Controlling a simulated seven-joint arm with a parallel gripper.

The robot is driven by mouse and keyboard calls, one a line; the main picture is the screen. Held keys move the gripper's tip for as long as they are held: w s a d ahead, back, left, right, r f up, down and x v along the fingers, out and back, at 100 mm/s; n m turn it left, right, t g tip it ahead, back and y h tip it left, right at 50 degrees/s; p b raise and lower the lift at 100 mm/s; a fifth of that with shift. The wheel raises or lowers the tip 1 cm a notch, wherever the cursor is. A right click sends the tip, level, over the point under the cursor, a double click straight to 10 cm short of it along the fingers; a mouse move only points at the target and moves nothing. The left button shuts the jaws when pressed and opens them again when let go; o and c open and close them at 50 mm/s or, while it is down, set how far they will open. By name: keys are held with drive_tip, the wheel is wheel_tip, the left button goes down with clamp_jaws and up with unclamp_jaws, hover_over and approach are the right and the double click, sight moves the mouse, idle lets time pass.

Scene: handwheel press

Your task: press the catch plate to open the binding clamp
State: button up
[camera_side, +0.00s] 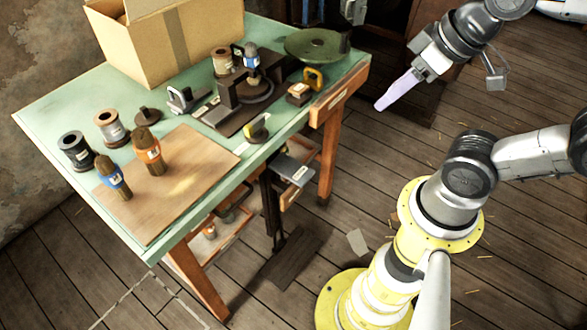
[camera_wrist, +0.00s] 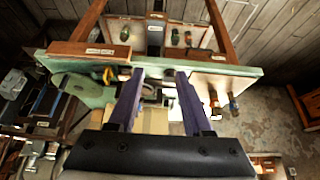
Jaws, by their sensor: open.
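My gripper (camera_side: 381,104) hangs in the air off the right end of the green table, apart from everything. In the wrist view its two purple fingers (camera_wrist: 160,73) are spread with nothing between them. A similar labelled part (camera_wrist: 155,35) shows beyond the fingers. I cannot tell which part is the binding clamp; the fingers hide some of the press.
A green disc (camera_side: 318,43) stands at the table's back right, and a cardboard box (camera_side: 165,45) at the back. Spools, stamps and a wooden board (camera_side: 185,190) fill the left. A dark slab (camera_side: 290,257) lies on the floor. The air between gripper and table is clear.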

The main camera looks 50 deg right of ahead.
drive_tip(key=shift+c, duration=0.3)
drive_tip(key=shift+c, duration=1.1)
drive_tip(key=shift+w+r, duration=0.15)
drive_tip(key=shift+w, duration=0.2)
drive_tip(key=shift+c, duration=1.3)
drive_tip(key=shift+w+d+r+m+t+h, duration=0.15)
drive_tip(key=shift+w+d+r+m+t, duration=0.1)
drive_tip(key=shift+w+r+t, duration=0.25)
drive_tip(key=shift+w+d+r+m+t+h, duration=0.15)
drive_tip(key=shift+w+d+m+t, duration=0.2)
drive_tip(key=shift+w, duration=0.35)
clamp_jaws()
drive_tip(key=w+d+f, duration=0.1)
drive_tip(key=w+f, duration=0.4)
drive_tip(key=w, duration=0.7)
wheel_tip(320, 180, down, 19)
drive_tip(key=w+n+g, duration=0.1)
drive_tip(key=g, duration=0.3)
drive_tip(key=shift+a, duration=0.25)
